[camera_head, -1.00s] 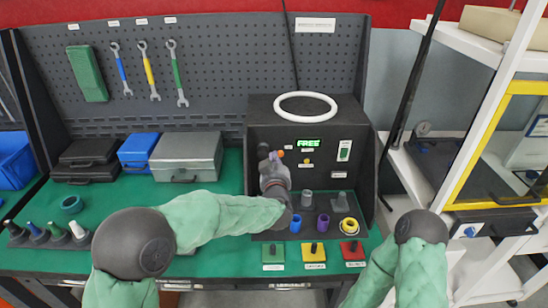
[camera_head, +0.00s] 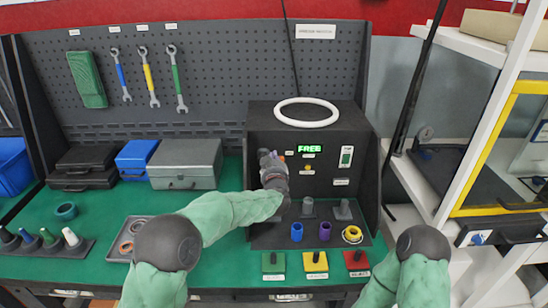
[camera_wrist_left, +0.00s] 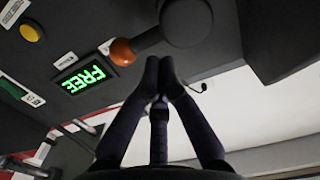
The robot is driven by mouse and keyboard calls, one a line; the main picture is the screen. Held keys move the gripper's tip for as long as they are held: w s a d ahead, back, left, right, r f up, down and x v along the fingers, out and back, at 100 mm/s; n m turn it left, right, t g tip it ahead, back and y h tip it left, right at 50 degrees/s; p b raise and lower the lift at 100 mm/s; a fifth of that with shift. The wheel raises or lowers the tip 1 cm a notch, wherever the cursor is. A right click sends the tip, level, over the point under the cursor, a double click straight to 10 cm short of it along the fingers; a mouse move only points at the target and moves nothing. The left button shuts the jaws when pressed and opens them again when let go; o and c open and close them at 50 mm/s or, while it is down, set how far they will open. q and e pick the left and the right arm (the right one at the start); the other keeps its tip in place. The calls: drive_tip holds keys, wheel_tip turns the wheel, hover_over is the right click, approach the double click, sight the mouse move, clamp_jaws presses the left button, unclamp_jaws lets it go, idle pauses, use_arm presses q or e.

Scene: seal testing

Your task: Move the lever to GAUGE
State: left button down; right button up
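The lever shows in the left wrist view as a dark bar with an orange ball (camera_wrist_left: 122,52) at one end and a round dark hub (camera_wrist_left: 187,22) at the other. The orange ball lies close to the display (camera_wrist_left: 84,78), which reads FREE in green. The display also shows in the head view (camera_head: 317,149), on the black test box (camera_head: 277,137). My left gripper (camera_wrist_left: 159,68) has its fingertips together just below the lever bar, with nothing seen between them. In the head view the left gripper (camera_head: 268,158) is in front of the box and hides most of the lever. My right gripper is out of view.
A white ring (camera_head: 307,98) lies on top of the box. Blue (camera_head: 296,231), purple (camera_head: 324,230) and yellow (camera_head: 352,234) parts stand before it, with coloured blocks (camera_head: 315,262) nearer. Toolboxes (camera_head: 186,160) and a grey tray (camera_head: 118,247) are at left.

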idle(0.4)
use_arm(q)
drive_tip(key=shift+d+m+p, duration=0.1)
drive_tip(key=shift+m+p, duration=0.2)
drive_tip(key=shift+p, duration=0.3)
drive_tip(key=shift+f+p, duration=0.15)
drive_tip(key=shift+p, duration=0.2)
drive_tip(key=shift+a+f+m+t+y+p, duration=0.15)
drive_tip(key=shift+f+m+p, duration=0.8)
drive_tip(key=shift+m+p, duration=1.2)
drive_tip(key=shift+a+f+m+t+y+p, duration=0.15)
drive_tip(key=shift+f+m+p, duration=0.95)
drive_tip(key=shift+m, duration=1.9)
drive_tip(key=shift+f+m+y+p, duration=0.2)
drive_tip(key=shift+f+m+p, duration=0.55)
drive_tip(key=shift+m+p, duration=1.5)
drive_tip(key=shift+a+f+m+b, duration=0.1)
drive_tip(key=shift+m+b, duration=0.2)
drive_tip(key=shift+m, duration=0.2)
drive_tip(key=shift+a, duration=0.15)
